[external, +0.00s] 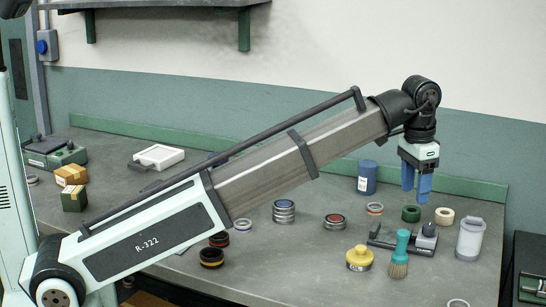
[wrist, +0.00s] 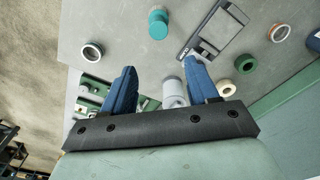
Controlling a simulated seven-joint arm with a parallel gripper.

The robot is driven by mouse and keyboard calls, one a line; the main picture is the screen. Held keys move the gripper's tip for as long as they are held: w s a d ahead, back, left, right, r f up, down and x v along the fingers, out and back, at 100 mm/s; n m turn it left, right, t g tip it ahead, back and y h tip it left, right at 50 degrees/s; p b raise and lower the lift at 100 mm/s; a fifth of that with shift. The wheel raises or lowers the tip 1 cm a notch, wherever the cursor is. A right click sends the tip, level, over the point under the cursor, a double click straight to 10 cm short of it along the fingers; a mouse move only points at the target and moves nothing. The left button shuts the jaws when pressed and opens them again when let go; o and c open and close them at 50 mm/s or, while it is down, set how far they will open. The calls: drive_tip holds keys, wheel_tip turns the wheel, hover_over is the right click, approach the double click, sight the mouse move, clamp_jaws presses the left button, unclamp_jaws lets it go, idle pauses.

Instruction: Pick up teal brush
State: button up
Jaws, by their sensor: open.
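The teal brush (external: 402,243) stands upright on the grey workbench in the external view, teal handle up and tan bristles down. In the wrist view its teal top (wrist: 158,24) shows near the top edge, ahead of the fingers. My gripper (external: 415,187) has two blue fingers pointing down, above and behind the brush in the external view and clear of it. In the wrist view my gripper (wrist: 160,64) is open, its fingers wide apart with nothing held between them.
A green ring (external: 411,214), a tan ring (external: 444,216) and a blue can (external: 367,177) stand farther back.

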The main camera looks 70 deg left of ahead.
sight(404, 232)
drive_tip(key=f+n, duration=0.4)
drive_tip(key=n, duration=0.1)
drive_tip(key=s+f+n, duration=0.1)
drive_tip(key=f+n, duration=0.4)
drive_tip(key=n, duration=0.1)
drive_tip(key=f+n, duration=0.5)
drive_tip(key=shift+s+n+g, duration=0.2)
drive_tip(key=shift+n+g, duration=0.1)
idle(0.5)
drive_tip(key=shift+c, duration=0.2)
clamp_jaws()
